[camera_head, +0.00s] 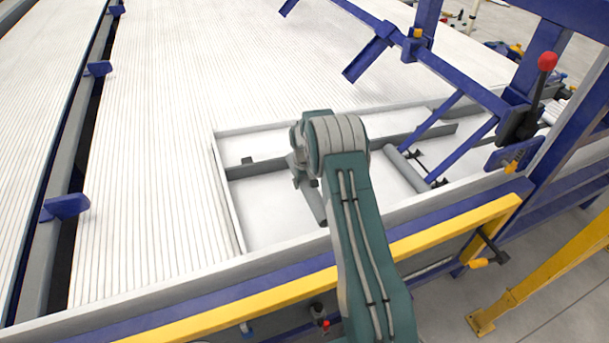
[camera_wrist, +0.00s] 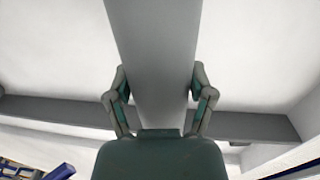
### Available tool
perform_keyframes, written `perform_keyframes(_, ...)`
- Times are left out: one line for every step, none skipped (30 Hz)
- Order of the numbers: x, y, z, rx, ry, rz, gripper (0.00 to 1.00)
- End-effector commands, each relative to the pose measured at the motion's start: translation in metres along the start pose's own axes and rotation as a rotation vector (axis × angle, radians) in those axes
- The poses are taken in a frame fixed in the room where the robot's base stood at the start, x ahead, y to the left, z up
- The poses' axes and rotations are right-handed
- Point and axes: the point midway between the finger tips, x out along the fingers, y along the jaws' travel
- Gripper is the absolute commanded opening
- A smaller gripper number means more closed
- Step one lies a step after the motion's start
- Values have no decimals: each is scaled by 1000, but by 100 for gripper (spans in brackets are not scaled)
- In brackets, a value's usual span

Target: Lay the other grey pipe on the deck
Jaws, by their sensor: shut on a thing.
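My gripper (camera_head: 303,178) is over the white deck (camera_head: 270,212), partly hidden behind my teal arm. It is shut on a grey pipe (camera_head: 316,206), whose lower end shows in the head view. In the wrist view the pipe (camera_wrist: 155,40) runs between both fingers of my gripper (camera_wrist: 159,72), straight away from the palm. I cannot tell whether the held pipe touches the deck. A second grey pipe (camera_head: 407,168) lies to the right of my arm, its far end near the grey crossbar.
A grey crossbar (camera_head: 262,166) spans the framed deck and passes behind the held pipe in the wrist view (camera_wrist: 50,110). Blue struts (camera_head: 445,120) and a red-knobbed lever (camera_head: 547,62) stand at the right. A yellow rail (camera_head: 440,236) edges the front. Ribbed white flooring lies left.

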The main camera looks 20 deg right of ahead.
Motion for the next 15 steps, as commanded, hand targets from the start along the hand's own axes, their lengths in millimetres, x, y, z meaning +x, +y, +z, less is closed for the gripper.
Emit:
perform_keyframes(6, 0, 0, 0, 0, 0, 12)
perform_keyframes(10, 0, 0, 0, 0, 0, 12)
perform_keyframes(15, -1, 0, 0, -1, 0, 12)
perform_keyframes(18, -1, 0, 0, -1, 0, 12)
perform_keyframes(22, -1, 0, 0, -1, 0, 12)
perform_keyframes(27, -1, 0, 0, -1, 0, 12)
perform_keyframes(30, -1, 0, 0, -1, 0, 12)
perform_keyframes(34, -1, 0, 0, 0, 0, 12)
perform_keyframes(37, -1, 0, 0, 0, 0, 12)
perform_keyframes(40, -2, 0, 0, 0, 0, 12)
perform_keyframes(43, -2, 0, 0, 0, 0, 12)
perform_keyframes(45, -2, 0, 0, 0, 0, 12)
perform_keyframes(47, -2, 0, 0, 0, 0, 12)
perform_keyframes(48, -2, 0, 0, 1, 0, 12)
perform_keyframes(50, -2, -1, 0, 2, 0, 12)
